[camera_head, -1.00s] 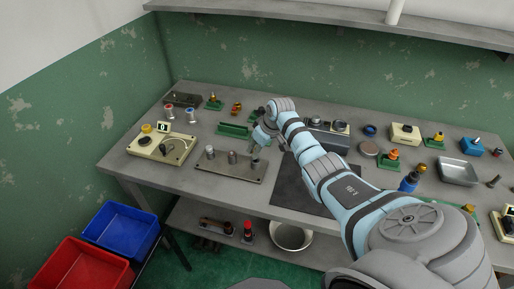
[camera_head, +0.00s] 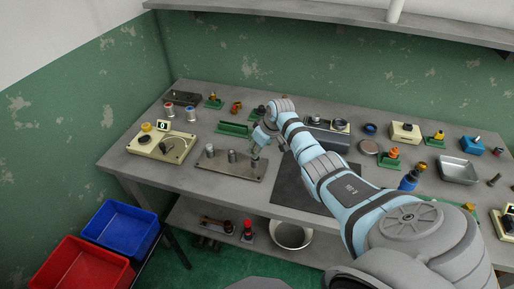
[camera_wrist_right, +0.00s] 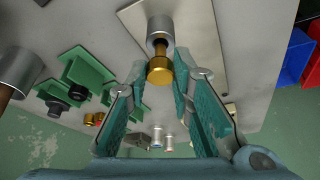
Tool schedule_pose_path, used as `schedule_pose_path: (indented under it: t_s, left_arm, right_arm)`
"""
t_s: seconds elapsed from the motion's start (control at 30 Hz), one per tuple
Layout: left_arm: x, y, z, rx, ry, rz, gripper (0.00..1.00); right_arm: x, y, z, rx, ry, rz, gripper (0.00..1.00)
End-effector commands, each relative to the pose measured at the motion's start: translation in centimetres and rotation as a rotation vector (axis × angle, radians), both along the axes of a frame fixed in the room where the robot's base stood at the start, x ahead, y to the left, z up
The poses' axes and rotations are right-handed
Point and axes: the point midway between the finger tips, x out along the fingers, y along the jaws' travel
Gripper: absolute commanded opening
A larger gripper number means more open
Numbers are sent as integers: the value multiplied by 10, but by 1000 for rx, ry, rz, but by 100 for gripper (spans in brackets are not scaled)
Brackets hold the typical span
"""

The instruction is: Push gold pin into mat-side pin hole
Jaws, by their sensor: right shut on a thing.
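In the right wrist view a gold pin (camera_wrist_right: 160,70) with a wide head lies between the fingertips of my right gripper (camera_wrist_right: 161,75), which is shut on it. The pin's narrower neck points toward a silver cylinder (camera_wrist_right: 160,28) on a pale plate. I cannot tell whether the pin's end sits in a hole. In the head view my right gripper (camera_head: 258,147) is low over the right end of the metal plate (camera_head: 222,167), and hides the pin there. Silver cylinders (camera_head: 232,156) stand on that plate. The dark mat (camera_head: 290,192) lies right of it. My left gripper is out of view.
A cream box (camera_head: 160,146) with a yellow knob and a small display stands left of the plate. A green holder (camera_head: 234,129) stands behind the plate. A metal tray (camera_head: 458,170) and several small parts fill the right side. Blue (camera_head: 120,228) and red (camera_head: 82,270) bins stand below left.

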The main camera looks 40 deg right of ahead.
Motion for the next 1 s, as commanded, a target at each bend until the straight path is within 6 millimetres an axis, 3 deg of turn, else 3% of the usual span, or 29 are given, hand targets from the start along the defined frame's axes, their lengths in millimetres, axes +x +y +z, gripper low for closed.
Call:
schedule_pose_path:
  t_s: [1.0]
  left_arm:
    - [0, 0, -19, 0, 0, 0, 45]
  right_arm:
    - [0, 0, -26, 0, -1, 0, 0]
